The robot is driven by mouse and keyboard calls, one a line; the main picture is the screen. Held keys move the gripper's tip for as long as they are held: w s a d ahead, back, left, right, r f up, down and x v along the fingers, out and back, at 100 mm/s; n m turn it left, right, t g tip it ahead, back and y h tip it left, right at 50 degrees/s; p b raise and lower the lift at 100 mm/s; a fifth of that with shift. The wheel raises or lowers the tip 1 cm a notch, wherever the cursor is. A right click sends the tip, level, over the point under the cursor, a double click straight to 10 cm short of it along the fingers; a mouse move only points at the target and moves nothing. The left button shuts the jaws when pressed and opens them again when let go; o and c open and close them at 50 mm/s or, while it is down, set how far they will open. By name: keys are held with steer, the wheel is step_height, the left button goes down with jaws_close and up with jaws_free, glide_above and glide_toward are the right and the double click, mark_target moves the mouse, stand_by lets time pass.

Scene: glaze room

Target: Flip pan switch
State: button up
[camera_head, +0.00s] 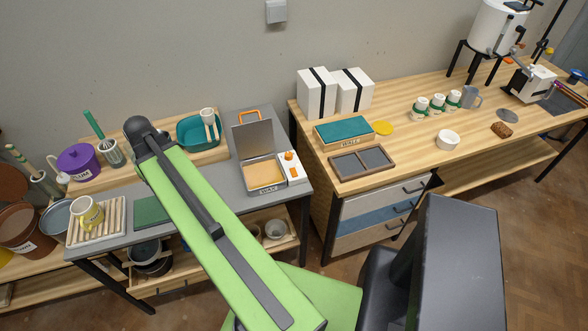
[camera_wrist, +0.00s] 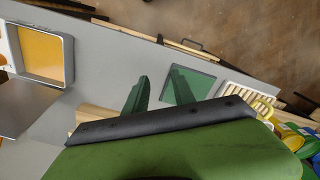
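The wax pan (camera_head: 262,188) stands on the grey bench with its metal lid (camera_head: 254,139) raised. It holds orange-yellow wax and bears a WAX label. A white switch panel (camera_head: 293,174) with an orange knob (camera_head: 289,155) is on its right side. In the wrist view the pan (camera_wrist: 71,60) is at the upper left, and a sliver of the white panel (camera_wrist: 3,48) shows at the left edge. My gripper (camera_wrist: 159,92) is open and empty, over the grey bench near the green mat (camera_wrist: 199,83), apart from the pan. In the head view my gripper is hidden behind my arm.
A teal tub (camera_head: 188,132) with a white-headed tool is left of the lid. A wooden bench (camera_head: 406,130) with white boxes (camera_head: 316,94) stands right. Bare grey bench lies between mat and pan.

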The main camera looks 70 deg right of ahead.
steer(key=s+d+r+m+p, duration=0.1)
steer(key=s+d, duration=0.4)
steer(key=d, duration=0.3)
steer(key=s+d+r+m, duration=0.1)
steer(key=s+d+m, duration=0.1)
steer(key=s+d, duration=0.4)
steer(key=m+p, duration=0.2)
steer(key=m, duration=0.1)
glide_toward(295, 174)
step_height(295, 174, down, 8)
steer(key=b, duration=1.7)
steer(key=shift+r, duration=0.1)
steer(key=shift+r, duration=0.1)
jaws_close()
